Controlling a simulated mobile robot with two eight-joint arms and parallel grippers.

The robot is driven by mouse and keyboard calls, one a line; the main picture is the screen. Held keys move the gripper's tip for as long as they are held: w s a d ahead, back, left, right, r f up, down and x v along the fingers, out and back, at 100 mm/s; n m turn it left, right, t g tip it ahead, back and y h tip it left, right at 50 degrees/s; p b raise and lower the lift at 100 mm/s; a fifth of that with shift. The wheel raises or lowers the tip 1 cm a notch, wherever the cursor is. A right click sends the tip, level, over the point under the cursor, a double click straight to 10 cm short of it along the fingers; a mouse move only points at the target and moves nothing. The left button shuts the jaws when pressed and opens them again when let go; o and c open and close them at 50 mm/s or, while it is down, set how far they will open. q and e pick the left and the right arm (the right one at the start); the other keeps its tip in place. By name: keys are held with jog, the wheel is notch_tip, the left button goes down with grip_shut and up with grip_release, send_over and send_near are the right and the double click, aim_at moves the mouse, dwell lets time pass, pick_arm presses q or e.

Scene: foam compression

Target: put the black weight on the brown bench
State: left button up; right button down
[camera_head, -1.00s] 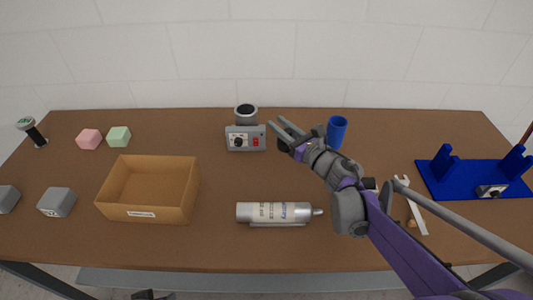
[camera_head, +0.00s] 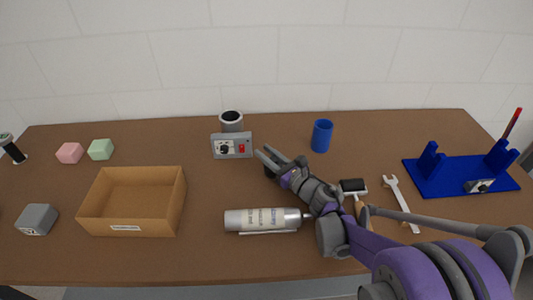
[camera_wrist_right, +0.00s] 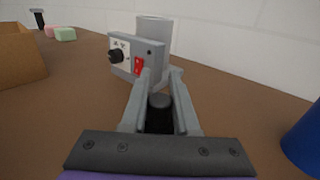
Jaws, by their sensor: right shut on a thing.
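My right gripper (camera_head: 264,157) is over the middle of the brown bench (camera_head: 330,262), just in front and right of the grey control box. It is shut on the black weight (camera_wrist_right: 158,116), which shows between the two fingers in the right wrist view. In the head view the weight is mostly hidden by the gripper; a dark part shows beside the fingers (camera_head: 269,171). I cannot tell whether its underside touches the bench. My left gripper is not in view.
The grey control box (camera_head: 226,150) stands close behind the gripper, with a grey cylinder (camera_head: 232,124) behind it. A silver canister (camera_head: 250,221) lies in front. A cardboard box (camera_head: 140,222) is left, a blue cup (camera_head: 322,136) right, and a blue stand (camera_head: 455,180) far right.

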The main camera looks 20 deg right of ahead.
aim_at(276, 161)
jog(key=c, duration=0.7)
grip_release()
jog(key=shift+o, duration=0.2)
jog(key=shift+s+d+r, duration=0.1)
jog(key=shift+r, duration=0.05)
jog(key=v, duration=0.7)
jog(key=shift+s, duration=0.15)
